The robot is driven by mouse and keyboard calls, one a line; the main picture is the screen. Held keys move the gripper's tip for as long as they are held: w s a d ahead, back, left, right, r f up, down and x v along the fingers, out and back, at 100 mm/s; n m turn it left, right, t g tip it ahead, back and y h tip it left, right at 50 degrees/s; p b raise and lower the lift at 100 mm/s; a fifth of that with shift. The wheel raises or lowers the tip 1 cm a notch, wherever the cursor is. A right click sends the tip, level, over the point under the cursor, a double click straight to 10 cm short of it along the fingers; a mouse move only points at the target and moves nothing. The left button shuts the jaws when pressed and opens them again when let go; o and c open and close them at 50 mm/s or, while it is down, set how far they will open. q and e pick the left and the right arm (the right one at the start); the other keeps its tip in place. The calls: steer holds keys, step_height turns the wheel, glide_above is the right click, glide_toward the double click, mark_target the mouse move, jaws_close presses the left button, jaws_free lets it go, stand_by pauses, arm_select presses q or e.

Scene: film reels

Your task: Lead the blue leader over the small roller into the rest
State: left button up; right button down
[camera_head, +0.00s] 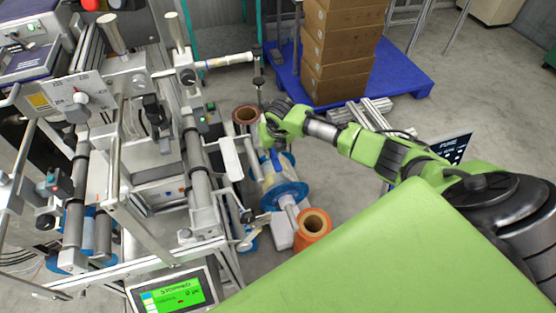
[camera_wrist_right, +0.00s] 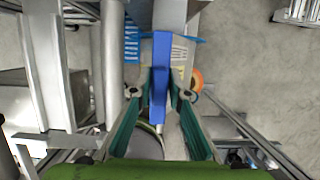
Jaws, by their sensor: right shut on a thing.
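My right gripper (camera_head: 270,135) is beside the machine, above the blue-flanged reel (camera_head: 284,192). In the wrist view the gripper (camera_wrist_right: 161,95) is shut on the blue leader (camera_wrist_right: 160,70), a flat blue strip lying lengthwise between its green fingers. A short piece of the leader (camera_head: 276,160) shows below the gripper in the head view. A pale roller (camera_head: 228,61) sticks out from the machine's upper right side; I cannot tell whether it is the small roller. I cannot make out the rest with certainty. My left gripper is out of view.
The machine frame (camera_head: 200,190) with its bars and rollers fills the left side. An orange roll (camera_head: 313,224) stands below the reel. Cardboard boxes (camera_head: 338,50) stand on a blue pallet (camera_head: 398,75) behind. A green-lit screen (camera_head: 174,294) is at the bottom.

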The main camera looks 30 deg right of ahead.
steer(key=r+p, duration=0.1)
steer(key=a+r+p, duration=0.1)
steer(key=r+p, duration=0.2)
steer(key=r, duration=0.1)
steer(key=shift+w+a+r+p, duration=0.25)
steer(key=shift+a+p, duration=0.15)
stand_by(0.4)
stand_by(0.4)
steer(key=shift+w+a, duration=0.2)
steer(key=shift+a, duration=0.6)
steer(key=shift+w+a, duration=0.2)
steer(key=shift+a, duration=0.6)
steer(key=shift+w+a, duration=0.2)
steer(key=shift+a, duration=0.6)
steer(key=w+a+r+p, duration=0.1)
steer(key=a+r+p, duration=0.4)
steer(key=a+r, duration=0.2)
steer(key=shift+w+r+p, duration=0.2)
steer(key=shift+w+p, duration=0.2)
stand_by(0.4)
stand_by(1.5)
